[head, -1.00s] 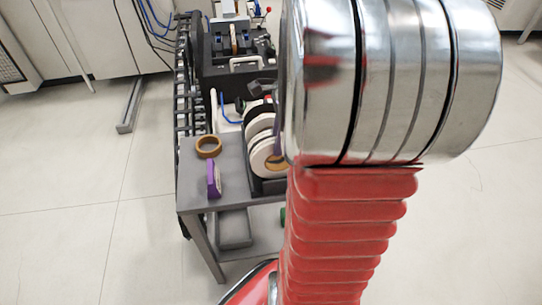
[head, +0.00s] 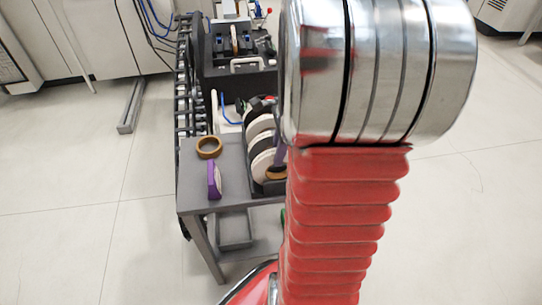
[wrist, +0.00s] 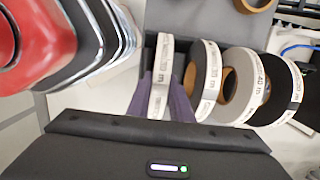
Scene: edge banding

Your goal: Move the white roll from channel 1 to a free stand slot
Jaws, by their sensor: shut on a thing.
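My gripper (wrist: 161,98), with purple fingers, is shut on a white roll (wrist: 160,70) with printed marks, seen edge-on in the wrist view. The dark gripper body hides the roll's lower part. In the head view my arm hides most of the gripper; one purple finger shows at the dark stand (head: 250,172). I cannot tell whether the held roll touches the stand.
A brown tape ring (head: 209,147) and a purple object (head: 214,181) lie on the grey table (head: 195,180), left of the stand. The edge banding machine (head: 240,45) is beyond, with a roll in it. Floor is open left of the table.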

